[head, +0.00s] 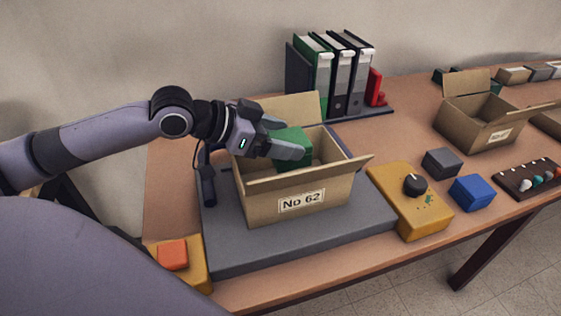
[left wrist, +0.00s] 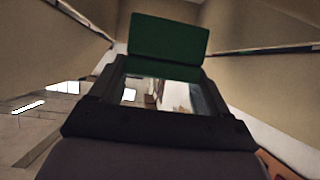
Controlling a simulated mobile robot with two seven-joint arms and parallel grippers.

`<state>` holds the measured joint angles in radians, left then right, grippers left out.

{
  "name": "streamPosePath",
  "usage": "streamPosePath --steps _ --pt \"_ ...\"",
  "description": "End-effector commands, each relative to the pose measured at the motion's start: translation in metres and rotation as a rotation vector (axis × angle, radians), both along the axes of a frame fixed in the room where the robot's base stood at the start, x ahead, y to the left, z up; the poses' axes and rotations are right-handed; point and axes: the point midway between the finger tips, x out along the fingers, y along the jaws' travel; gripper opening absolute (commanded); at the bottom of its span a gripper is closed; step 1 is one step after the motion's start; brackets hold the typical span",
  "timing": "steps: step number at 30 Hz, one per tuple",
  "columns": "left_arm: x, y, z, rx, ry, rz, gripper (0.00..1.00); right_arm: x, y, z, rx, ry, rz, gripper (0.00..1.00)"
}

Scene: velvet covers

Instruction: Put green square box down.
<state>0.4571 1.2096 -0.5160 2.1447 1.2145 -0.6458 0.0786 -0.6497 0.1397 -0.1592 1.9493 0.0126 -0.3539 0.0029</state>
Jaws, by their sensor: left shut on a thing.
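The green square box (head: 293,145) is held in my left gripper (head: 290,143), over the opening of the cardboard box labelled No 62 (head: 299,201). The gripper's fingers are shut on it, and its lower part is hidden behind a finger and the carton. In the left wrist view the green box (left wrist: 168,42) sits at the fingertips, with carton walls (left wrist: 40,45) on both sides. I cannot tell whether it touches the carton floor. My right gripper is not in view.
The carton stands on a grey platform (head: 235,250) with open flaps. A yellow box with a black knob (head: 424,215), a grey block (head: 441,162) and a blue block (head: 472,192) lie to the right. Binders (head: 340,75) stand behind. An orange block (head: 173,255) is at the front left.

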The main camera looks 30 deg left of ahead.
Motion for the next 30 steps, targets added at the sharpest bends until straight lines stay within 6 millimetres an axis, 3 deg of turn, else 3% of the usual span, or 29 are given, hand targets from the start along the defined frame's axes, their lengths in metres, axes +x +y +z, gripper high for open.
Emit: streamPosePath --steps 7,14,30 --pt "0.0 0.0 -0.019 -0.002 0.0 0.0 0.43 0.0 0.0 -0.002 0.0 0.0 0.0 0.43" --pt "0.0 0.0 -0.051 -0.002 -0.001 0.0 0.43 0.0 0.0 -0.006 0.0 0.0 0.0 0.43" --pt "0.0 0.0 -0.059 0.0 -0.002 0.0 0.43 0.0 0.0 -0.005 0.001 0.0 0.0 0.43"
